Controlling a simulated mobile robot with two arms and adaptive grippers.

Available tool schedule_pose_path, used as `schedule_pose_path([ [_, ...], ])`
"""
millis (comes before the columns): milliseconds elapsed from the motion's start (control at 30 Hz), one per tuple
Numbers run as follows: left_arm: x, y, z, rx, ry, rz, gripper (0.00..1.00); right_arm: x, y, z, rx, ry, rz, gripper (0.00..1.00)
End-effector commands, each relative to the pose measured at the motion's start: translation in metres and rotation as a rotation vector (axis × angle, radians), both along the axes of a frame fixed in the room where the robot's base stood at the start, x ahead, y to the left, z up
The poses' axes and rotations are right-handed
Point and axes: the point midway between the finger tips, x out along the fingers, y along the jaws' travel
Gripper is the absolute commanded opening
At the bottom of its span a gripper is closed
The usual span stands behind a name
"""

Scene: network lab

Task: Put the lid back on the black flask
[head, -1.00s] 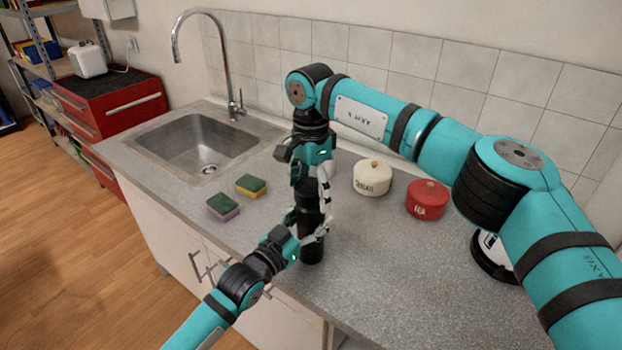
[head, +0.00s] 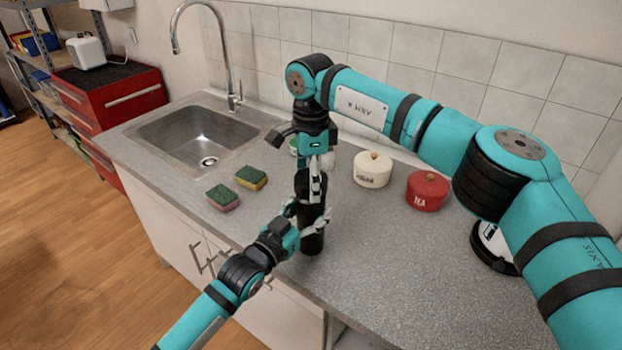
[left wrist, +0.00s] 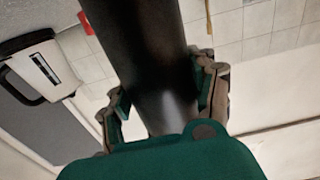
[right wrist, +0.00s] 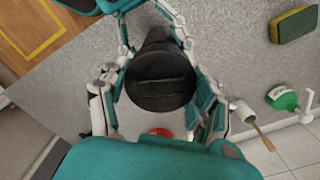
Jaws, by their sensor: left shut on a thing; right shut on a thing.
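The black flask (head: 312,240) stands upright at the counter's front edge. My left gripper (head: 305,215) is shut around its body. The dark body also fills the middle of the left wrist view (left wrist: 150,60) between the fingers. My right gripper (head: 314,185) points down from above and is shut on the black lid (right wrist: 160,85), which shows as a round top with a bar across it. The lid is in line with the flask, at its top. Fingers partly cover the join, so I cannot tell whether the lid is seated.
A white canister (head: 372,170) and a red tea canister (head: 427,190) stand to the right. A kettle (head: 492,250) is partly behind my right arm. Two sponges, one pink and green (head: 223,198), one yellow and green (head: 251,178), lie left near the sink (head: 195,135). The front right counter is clear.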

Motion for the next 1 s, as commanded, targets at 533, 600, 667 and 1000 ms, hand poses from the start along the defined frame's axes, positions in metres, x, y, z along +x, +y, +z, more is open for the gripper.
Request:
schedule_pose_path([
  [533, -0.0005, -0.0005, -0.0005, 0.003, -0.001, -0.001, 0.0, 0.0006, 0.0013, 0.0008, 0.0, -0.004, -1.164, 0.25],
  [600, -0.0005, -0.0006, -0.0005, 0.004, 0.0, -0.001, 0.0, 0.0005, 0.0014, 0.0007, 0.0, -0.004, -1.191, 0.25],
  [667, -0.0005, -0.0006, -0.0006, 0.004, 0.0, -0.001, 0.0, 0.0005, 0.0014, 0.0008, 0.0, -0.004, -1.189, 0.25],
  [1000, -0.0005, -0.0006, -0.0007, 0.002, 0.001, -0.001, 0.0, 0.0004, 0.0013, 0.0002, 0.0, -0.003, -1.186, 0.91],
])
